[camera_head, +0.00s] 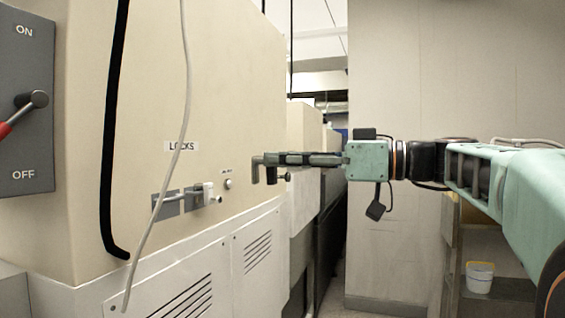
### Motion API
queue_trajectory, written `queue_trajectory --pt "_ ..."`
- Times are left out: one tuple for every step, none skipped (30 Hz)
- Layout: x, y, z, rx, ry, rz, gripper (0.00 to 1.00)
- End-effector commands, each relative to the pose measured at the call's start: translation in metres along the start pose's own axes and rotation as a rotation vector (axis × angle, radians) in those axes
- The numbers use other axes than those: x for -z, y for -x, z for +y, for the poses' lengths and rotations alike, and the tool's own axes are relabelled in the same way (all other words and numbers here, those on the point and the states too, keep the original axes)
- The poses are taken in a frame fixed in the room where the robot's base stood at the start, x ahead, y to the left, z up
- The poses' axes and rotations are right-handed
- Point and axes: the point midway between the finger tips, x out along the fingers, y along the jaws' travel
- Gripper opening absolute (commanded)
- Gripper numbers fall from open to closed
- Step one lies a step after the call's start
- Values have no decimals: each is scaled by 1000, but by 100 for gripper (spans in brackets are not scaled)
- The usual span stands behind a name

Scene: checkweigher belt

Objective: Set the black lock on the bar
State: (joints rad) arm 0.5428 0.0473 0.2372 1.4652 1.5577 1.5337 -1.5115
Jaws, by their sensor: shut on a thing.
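My gripper (280,160) reaches in from the right, in front of the beige cabinet's right edge. It is shut on a small dark thing at its tips, which looks like the black lock (257,172). Its outline partly merges with the dark fingers. The grey bar (180,194) sticks out from a plate on the cabinet, below and left of my gripper. A pale lock or block (208,192) sits at the bar's right end. The held lock is clear of the bar, with a gap between.
A "LOCKS" label (181,146) is above the bar. A small round knob (228,183) sits between bar and gripper. A white cable (188,90) hangs in front of the cabinet near the bar. A red-handled ON/OFF switch (25,105) is at far left.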

Motion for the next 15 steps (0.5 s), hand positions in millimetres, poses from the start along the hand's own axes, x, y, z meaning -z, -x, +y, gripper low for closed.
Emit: queue_trajectory --pt "-2 0 0 0 1 1 0" --pt "-2 0 0 0 1 1 0" --pt "-1 0 0 0 1 1 0" --pt "-1 0 0 0 1 1 0" --pt "0 0 0 0 1 1 0" --pt "0 0 0 0 1 1 0" --pt "0 0 0 0 1 1 0" --pt "0 0 0 0 1 1 0" --pt "0 0 0 0 1 1 0" --pt "0 0 0 0 1 1 0" --pt "0 0 0 0 1 1 0" --pt "0 0 0 0 1 1 0" --pt "0 1 0 0 1 1 0" --pt "0 2 0 -1 1 1 0" --pt "0 5 0 -1 1 1 0"
